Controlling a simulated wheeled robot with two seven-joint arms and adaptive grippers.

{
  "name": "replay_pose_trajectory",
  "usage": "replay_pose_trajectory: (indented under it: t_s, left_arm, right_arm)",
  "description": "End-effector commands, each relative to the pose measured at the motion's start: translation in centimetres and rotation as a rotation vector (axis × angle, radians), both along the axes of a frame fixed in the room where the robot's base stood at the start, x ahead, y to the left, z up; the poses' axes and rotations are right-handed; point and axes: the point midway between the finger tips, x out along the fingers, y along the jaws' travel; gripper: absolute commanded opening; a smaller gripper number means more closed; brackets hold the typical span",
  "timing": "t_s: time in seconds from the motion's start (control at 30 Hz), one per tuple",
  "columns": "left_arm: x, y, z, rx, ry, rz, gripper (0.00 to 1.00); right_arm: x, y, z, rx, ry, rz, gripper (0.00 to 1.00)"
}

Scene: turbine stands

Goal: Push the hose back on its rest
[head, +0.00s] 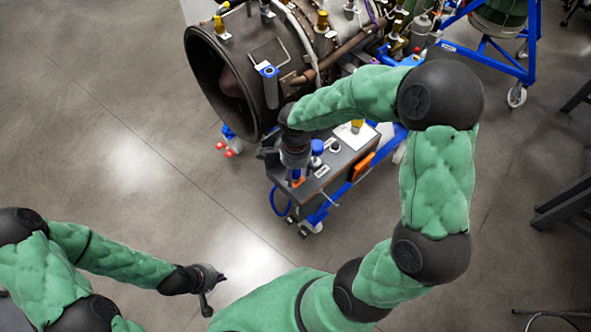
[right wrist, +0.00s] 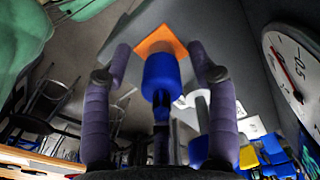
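My right gripper (head: 291,168) is over the front end of the grey box below the turbine. In the right wrist view, my right gripper (right wrist: 162,62) is open, with a purple finger on each side of a blue-capped piece (right wrist: 160,77). Gaps show between it and both fingers. An orange square (right wrist: 161,41) lies behind it. A thin blue hose loop (head: 279,203) hangs at the front left of the box; its upper end is hidden. I cannot tell whether the blue-capped piece belongs to the hose. My left gripper (head: 208,290) hangs over bare floor, its fingers too small to read.
The grey box (head: 345,165) carries knobs and an orange part on a blue wheeled frame (head: 325,208). The large turbine (head: 245,75) stands behind. A round gauge (right wrist: 298,75) is close on the right in the right wrist view. Floor at left is clear.

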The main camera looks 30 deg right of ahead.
Motion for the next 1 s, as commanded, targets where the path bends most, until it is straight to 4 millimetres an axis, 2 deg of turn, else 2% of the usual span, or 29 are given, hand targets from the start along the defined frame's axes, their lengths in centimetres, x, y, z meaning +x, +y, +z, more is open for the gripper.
replay_pose_trajectory:
  t_s: [0.03,0.07,0.47,1.0]
  left_arm:
    - [0.0,0.0,0.0,0.0,0.0,0.0,0.0]
    - [0.0,0.0,0.0,0.0,0.001,0.0,0.0]
    - [0.0,0.0,0.2,0.0,0.0,0.0,0.0]
    - [0.0,0.0,2.3,0.0,0.0,0.0,0.0]
  right_arm:
    - [0.0,0.0,0.1,0.0,-0.001,0.0,0.61]
    - [0.1,0.0,0.1,0.0,-0.002,-0.001,0.66]
    - [0.2,-0.1,0.5,-0.001,-0.006,-0.002,0.66]
    - [0.2,-0.1,4.2,0.0,-0.007,-0.002,0.66]
